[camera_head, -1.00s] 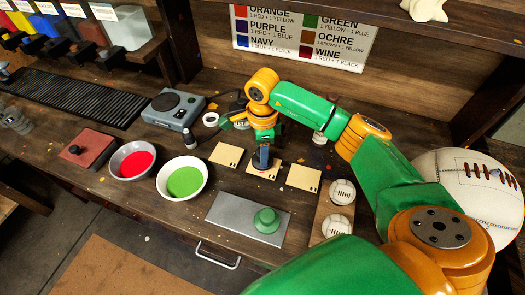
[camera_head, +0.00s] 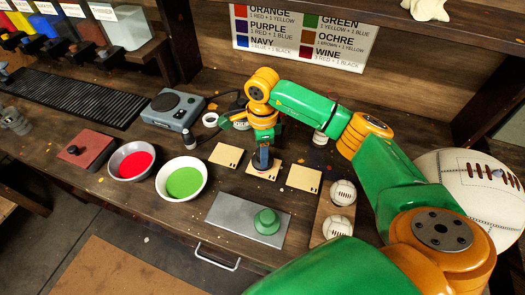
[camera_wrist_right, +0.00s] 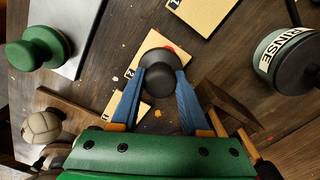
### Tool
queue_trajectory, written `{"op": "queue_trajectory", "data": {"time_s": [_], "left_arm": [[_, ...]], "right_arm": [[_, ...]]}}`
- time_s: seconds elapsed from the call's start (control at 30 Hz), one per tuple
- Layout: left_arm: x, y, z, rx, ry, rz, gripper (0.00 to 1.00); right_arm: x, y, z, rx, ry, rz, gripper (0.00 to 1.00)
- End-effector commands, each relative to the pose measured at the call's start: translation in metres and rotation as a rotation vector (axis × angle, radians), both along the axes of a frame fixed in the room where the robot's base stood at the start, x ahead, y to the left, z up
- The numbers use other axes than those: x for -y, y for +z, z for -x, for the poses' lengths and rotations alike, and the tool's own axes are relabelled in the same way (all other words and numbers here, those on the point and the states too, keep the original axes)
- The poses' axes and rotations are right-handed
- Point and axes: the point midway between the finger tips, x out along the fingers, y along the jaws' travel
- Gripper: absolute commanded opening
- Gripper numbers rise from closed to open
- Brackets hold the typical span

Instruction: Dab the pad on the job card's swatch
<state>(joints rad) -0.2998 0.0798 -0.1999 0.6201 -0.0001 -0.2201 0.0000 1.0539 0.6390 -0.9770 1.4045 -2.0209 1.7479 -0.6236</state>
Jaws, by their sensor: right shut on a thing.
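My right gripper (camera_head: 262,158) is shut on a dark round-knobbed pad (camera_wrist_right: 160,80), held between its blue fingers in the right wrist view. The pad stands over the middle pale card (camera_head: 253,172) of a row of three. In the wrist view, a bit of red shows on this card (camera_wrist_right: 150,42) at the pad's far edge. The pad's underside is hidden, so I cannot tell whether it touches the card. The other cards lie to the left (camera_head: 226,154) and right (camera_head: 304,178), both plain on top with small dark marks at a corner. My left gripper is not in view.
Bowls of red (camera_head: 131,161) and green (camera_head: 184,181) paint stand left of the cards. A green-knobbed pad (camera_head: 266,221) sits on a metal plate (camera_head: 230,218) in front. White balls (camera_head: 342,193) lie at right. A rinse pot (camera_wrist_right: 285,58) stands near the gripper.

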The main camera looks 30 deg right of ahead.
Motion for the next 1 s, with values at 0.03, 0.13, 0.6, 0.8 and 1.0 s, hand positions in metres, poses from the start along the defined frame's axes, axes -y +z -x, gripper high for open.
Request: {"op": "queue_trajectory", "data": {"time_s": [0.03,0.13,0.6,0.8,1.0], "left_arm": [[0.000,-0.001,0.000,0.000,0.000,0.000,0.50],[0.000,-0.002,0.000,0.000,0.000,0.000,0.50],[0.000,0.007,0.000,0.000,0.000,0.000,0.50],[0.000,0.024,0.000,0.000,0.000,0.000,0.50],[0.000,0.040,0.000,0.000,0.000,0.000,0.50]], "right_arm": [[0.000,-0.001,0.000,0.001,0.000,0.000,0.01],[0.000,-0.001,0.000,0.001,0.000,0.000,0.01],[0.000,0.013,0.000,0.001,0.000,0.000,0.01],[0.000,0.037,-0.001,0.002,0.000,0.001,0.01],[0.000,0.059,0.000,0.001,0.000,0.000,0.01]]}}
